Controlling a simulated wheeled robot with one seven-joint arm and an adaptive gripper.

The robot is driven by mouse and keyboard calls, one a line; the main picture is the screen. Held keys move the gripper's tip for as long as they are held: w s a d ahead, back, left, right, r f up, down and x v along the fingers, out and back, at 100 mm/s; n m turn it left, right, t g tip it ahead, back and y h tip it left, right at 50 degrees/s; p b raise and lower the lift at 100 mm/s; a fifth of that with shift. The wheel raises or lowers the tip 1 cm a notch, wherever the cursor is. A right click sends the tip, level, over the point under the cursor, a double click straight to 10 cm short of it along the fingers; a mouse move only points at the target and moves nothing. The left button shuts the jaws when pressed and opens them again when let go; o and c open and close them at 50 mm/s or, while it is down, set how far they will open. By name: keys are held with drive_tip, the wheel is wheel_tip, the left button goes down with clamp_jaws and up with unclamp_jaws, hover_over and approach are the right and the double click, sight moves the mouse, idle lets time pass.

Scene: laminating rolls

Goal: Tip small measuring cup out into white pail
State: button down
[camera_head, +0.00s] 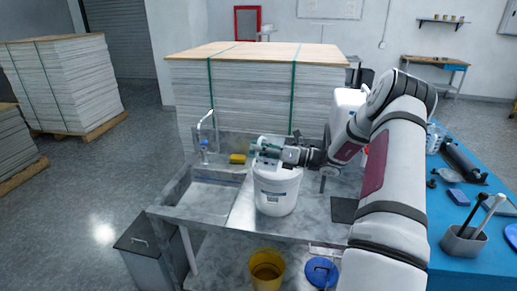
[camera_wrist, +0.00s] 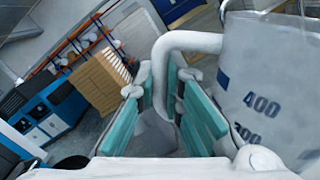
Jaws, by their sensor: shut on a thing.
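In the wrist view, the measuring cup (camera_wrist: 265,85) is a pale, greyish-white cup with printed marks, 400 among them, at the right. Its curved handle (camera_wrist: 185,42) runs down between the teal finger pads of my gripper (camera_wrist: 170,115), which is shut on it. In the head view, my gripper (camera_head: 266,150) is directly above the white pail (camera_head: 277,192), around its rim. The pail has a blue-marked label and stands upright on the metal counter. The cup is hard to make out in the head view, and its contents cannot be seen.
A sink (camera_head: 205,195) with a tap (camera_head: 205,140) is left of the pail. A yellow sponge (camera_head: 237,158) lies behind the pail. A large white container (camera_head: 346,108) stands at the back right. A yellow bucket (camera_head: 267,270) is on the floor in front. A blue table (camera_head: 460,255) is at right.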

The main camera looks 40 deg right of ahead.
sight(262, 159)
idle(0.6)
drive_tip(key=shift+s+f+n+g, duration=0.15)
drive_tip(key=shift+n+g, duration=0.15)
drive_tip(key=shift+n, duration=0.55)
drive_tip(key=shift+s+f+n+g, duration=0.15)
drive_tip(key=shift+n+g, duration=0.15)
drive_tip(key=shift+n, duration=0.55)
drive_tip(key=shift+d+f+n+g+b, duration=0.25)
drive_tip(key=shift+f+n, duration=0.5)
drive_tip(key=shift+f, duration=0.2)
drive_tip(key=shift+d+f+n+g+b, duration=0.1)
drive_tip(key=shift+d+f+n+g, duration=0.1)
drive_tip(key=shift+f+n, duration=0.65)
drive_tip(key=shift+r+p, duration=0.35)
drive_tip(key=shift+r, duration=2.65)
